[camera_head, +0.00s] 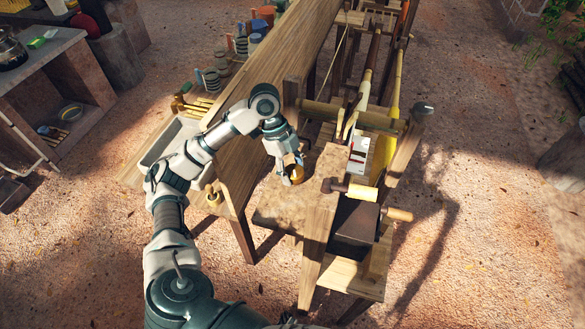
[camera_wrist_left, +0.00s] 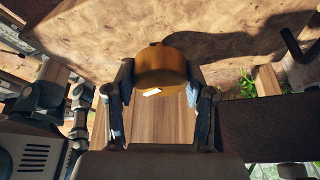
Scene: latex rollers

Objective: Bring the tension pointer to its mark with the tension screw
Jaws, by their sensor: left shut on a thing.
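My left gripper (camera_head: 292,174) is shut on a rounded amber-brown knob (camera_wrist_left: 160,68) at the left side of the wooden roller frame. The knob sits between both fingers in the wrist view; it shows only partly in the head view (camera_head: 298,170). I take it for the tension screw's knob, but cannot see its shaft. A white plate with red and dark marks (camera_head: 358,156) stands on the frame to the right of the gripper. It may be the tension scale; the pointer and its mark are too small to tell apart. My right gripper is not in view.
A pale crank handle (camera_head: 361,192) and a wooden handle (camera_head: 398,214) stick out at the near right of the frame. A long wooden bench (camera_head: 262,87) runs beside my left arm, with a grey tray (camera_head: 172,143) to its left. Open ground lies at the right.

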